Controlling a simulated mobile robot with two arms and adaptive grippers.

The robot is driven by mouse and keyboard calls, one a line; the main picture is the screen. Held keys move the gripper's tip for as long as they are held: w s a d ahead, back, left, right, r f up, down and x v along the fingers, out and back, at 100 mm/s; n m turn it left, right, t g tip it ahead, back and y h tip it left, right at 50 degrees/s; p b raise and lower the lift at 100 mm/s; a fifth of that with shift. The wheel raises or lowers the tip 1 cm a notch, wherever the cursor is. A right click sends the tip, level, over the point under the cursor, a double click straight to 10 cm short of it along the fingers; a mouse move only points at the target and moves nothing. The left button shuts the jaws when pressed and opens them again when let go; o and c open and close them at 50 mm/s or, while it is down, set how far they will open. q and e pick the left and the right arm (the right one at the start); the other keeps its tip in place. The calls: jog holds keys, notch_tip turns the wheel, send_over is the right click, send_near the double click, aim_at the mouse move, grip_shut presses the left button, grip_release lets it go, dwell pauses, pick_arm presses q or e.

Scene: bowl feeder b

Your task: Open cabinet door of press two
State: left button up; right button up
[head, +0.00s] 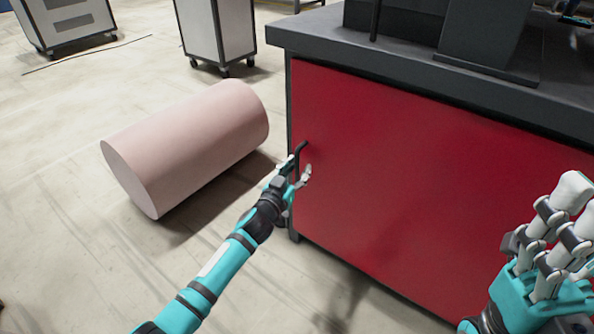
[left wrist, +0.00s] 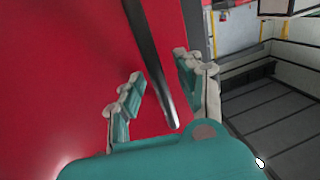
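The red cabinet door (head: 400,190) of the press is closed flush in its dark frame. Its black bar handle (head: 302,146) is upright near the door's left edge. My left gripper (head: 299,167) is at the handle's height, with its fingers apart. In the left wrist view the handle (left wrist: 150,60) runs between the fingers of my left gripper (left wrist: 160,72), with gaps on both sides. The red door (left wrist: 60,70) fills the left of that view. My right gripper (head: 572,215) is raised at the lower right, fingers extended, holding nothing visible.
A pink cylinder (head: 190,145) lies on the floor left of the cabinet. A grey wheeled cabinet (head: 217,30) and another wheeled unit (head: 68,20) stand farther back. The dark press top (head: 340,50) overhangs the door. Floor is clear in front of the door's left side.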

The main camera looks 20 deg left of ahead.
pick_arm(q)
grip_shut()
dwell(0.5)
